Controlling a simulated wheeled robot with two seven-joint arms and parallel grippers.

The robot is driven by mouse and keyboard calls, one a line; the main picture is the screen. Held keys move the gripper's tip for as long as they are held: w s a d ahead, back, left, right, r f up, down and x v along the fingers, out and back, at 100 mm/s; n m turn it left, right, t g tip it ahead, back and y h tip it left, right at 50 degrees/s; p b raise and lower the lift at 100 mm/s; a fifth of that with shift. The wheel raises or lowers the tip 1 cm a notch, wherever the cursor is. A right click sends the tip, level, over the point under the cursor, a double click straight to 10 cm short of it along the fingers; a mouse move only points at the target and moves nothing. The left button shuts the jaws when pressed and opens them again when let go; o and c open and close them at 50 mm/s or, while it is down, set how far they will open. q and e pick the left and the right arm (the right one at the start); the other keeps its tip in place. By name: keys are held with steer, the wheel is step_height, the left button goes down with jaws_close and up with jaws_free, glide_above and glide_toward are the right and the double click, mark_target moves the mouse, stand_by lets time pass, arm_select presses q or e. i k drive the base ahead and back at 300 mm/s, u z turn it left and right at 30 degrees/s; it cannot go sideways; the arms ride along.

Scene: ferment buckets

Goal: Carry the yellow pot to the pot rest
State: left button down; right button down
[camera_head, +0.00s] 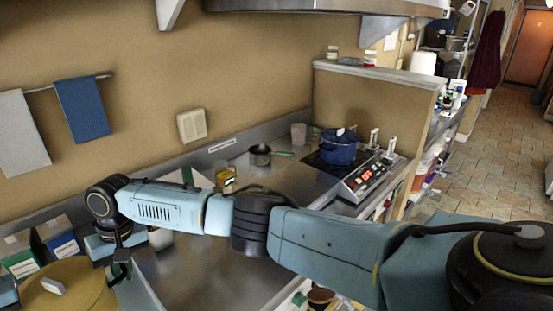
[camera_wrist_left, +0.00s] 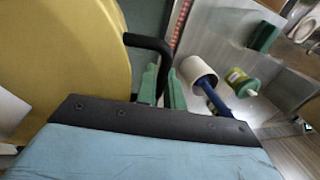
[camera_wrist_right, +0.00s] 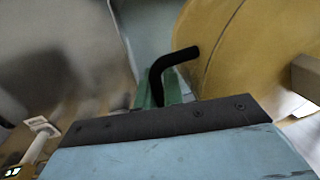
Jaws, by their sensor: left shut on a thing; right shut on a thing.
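The yellow pot (camera_head: 88,272) is at the lower left of the head view, partly cut off by the frame, with a pale block-shaped knob on top. My right gripper (camera_head: 121,268) is at its right side. In the right wrist view, my right gripper (camera_wrist_right: 157,92) is shut on the pot's black handle (camera_wrist_right: 178,58). In the left wrist view, my left gripper (camera_wrist_left: 161,90) is shut on the other black handle (camera_wrist_left: 150,42), beside the yellow wall (camera_wrist_left: 70,60). I cannot make out the pot rest.
A blue pot (camera_head: 338,152) stands on the hob, with a small saucepan (camera_head: 260,155) to its left. Boxes (camera_head: 60,240) stand by the wall near the yellow pot. The steel counter (camera_head: 200,275) has bare room in the middle. My right arm crosses in front of it.

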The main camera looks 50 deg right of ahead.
mark_target(296, 184)
steer(key=k, duration=0.35)
steer(key=z, duration=2.95)
steer(key=i, duration=2.45)
steer(key=u, duration=0.5)
